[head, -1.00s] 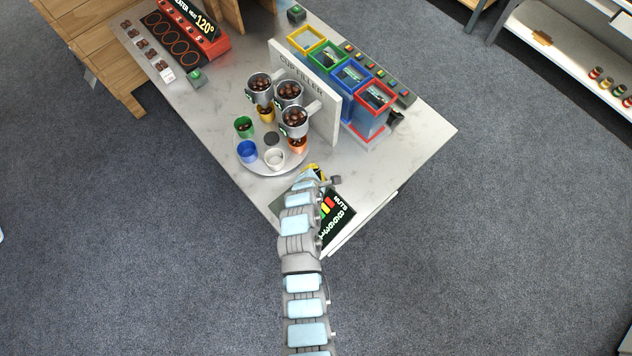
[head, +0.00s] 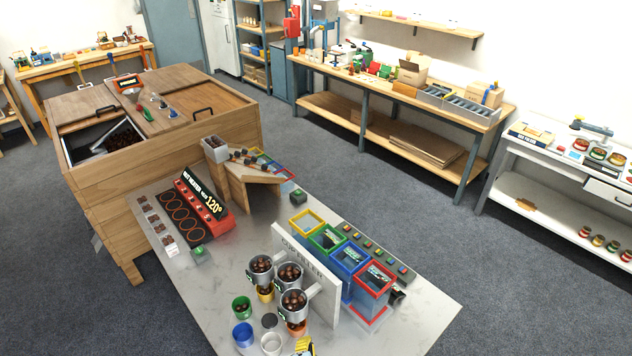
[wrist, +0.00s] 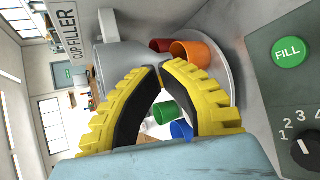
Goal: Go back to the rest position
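My gripper (head: 305,346) shows at the bottom edge of the head view as a bit of yellow, beside the cup filler's turntable. In the wrist view my gripper (wrist: 160,68) has two yellow fingers with black pads that arch together at their tips. Nothing is held between them. Behind the fingers are a green cup (wrist: 167,112), a blue cup (wrist: 182,130) and an orange cup (wrist: 191,53), apart from the fingertips. The rest of my arm is out of the head view.
The white CUP FILLER panel (head: 308,274) stands on the marble counter (head: 232,262) with chestnut-filled hoppers (head: 291,301) before it. Coloured bins (head: 349,262) stand behind it. In the wrist view a grey panel with a green FILL button (wrist: 289,52) is close on the right.

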